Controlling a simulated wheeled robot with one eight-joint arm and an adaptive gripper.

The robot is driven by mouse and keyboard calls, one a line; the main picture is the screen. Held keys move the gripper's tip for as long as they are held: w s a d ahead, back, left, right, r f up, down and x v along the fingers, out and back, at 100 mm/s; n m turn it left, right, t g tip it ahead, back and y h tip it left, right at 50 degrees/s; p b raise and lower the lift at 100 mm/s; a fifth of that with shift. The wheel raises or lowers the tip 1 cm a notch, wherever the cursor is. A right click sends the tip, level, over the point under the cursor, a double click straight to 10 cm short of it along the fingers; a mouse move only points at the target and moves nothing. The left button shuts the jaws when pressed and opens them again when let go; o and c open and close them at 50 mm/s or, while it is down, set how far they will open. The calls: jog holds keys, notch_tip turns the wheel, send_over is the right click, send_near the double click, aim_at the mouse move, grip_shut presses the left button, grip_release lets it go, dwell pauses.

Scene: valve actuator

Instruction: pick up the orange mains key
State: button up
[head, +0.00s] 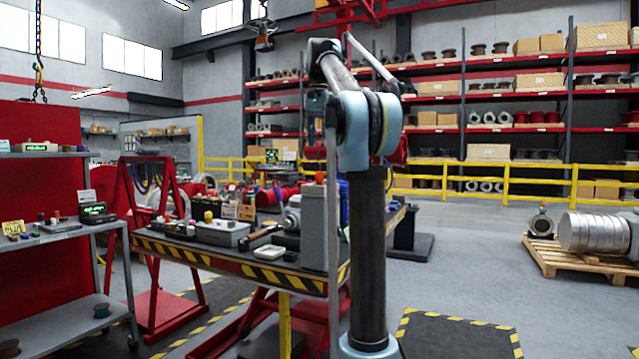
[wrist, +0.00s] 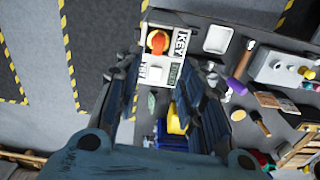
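An orange-red knob-like piece with a pale yellow part, apparently the orange mains key (wrist: 158,41), lies in a light box marked KEY (wrist: 180,43) at the top of the wrist view. My gripper (wrist: 163,78) is open and empty, its dark fingers spread wide on either side of the middle of the wrist view. The key lies beyond the fingertips and apart from them; the height between cannot be judged.
The workbench (head: 215,262) with striped edges holds a grey box (head: 215,232), a white tray (head: 268,274) and tools. In the wrist view, a white tray (wrist: 218,39) lies right of the key, and a blue bin (wrist: 172,137) sits below.

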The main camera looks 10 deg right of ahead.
aim_at(319, 173)
notch_tip(319, 173, down, 12)
jog(key=shift+s+f, duration=0.1)
jog(key=shift+s, duration=0.05)
grip_shut()
dwell(0.7)
